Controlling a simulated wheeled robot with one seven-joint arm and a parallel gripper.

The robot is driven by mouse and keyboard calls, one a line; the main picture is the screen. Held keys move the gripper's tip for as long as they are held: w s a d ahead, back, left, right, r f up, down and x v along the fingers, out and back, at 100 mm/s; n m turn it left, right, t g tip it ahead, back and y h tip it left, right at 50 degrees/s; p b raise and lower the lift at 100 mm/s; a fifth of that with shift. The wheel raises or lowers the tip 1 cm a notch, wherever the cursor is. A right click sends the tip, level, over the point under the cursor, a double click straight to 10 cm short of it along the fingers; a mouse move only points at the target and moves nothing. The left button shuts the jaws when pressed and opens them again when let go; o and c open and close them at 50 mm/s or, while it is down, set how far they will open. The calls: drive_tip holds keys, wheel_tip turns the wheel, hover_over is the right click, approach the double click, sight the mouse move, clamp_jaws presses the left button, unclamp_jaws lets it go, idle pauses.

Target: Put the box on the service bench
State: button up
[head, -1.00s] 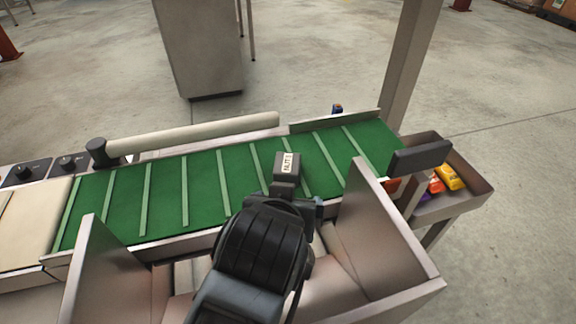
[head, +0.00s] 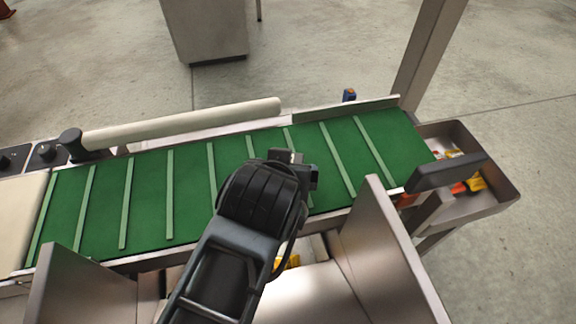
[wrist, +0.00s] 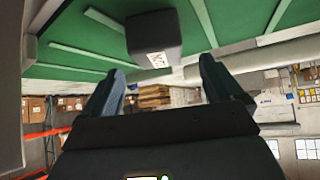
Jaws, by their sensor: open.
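The box (wrist: 154,38) is small and dark grey with a white printed label. In the wrist view it is against the green cleated conveyor belt (wrist: 75,20), just beyond my fingertips. My gripper (wrist: 162,74) is open, its two fingers apart and nothing between them. In the head view my arm's end (head: 285,175) is over the belt (head: 150,205) and hides most or all of the box. I cannot tell which thing is the service bench.
Metal side plates (head: 385,255) stand in front of the belt. A metal bin (head: 505,190) with colourful packets is at the belt's right end. A pale roller (head: 180,122) runs along the far side. A grey cabinet (head: 205,30) stands behind, with open floor around it.

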drive_tip(key=x, duration=0.5)
drive_tip(key=shift+f, duration=0.25)
drive_tip(key=c, duration=1.4)
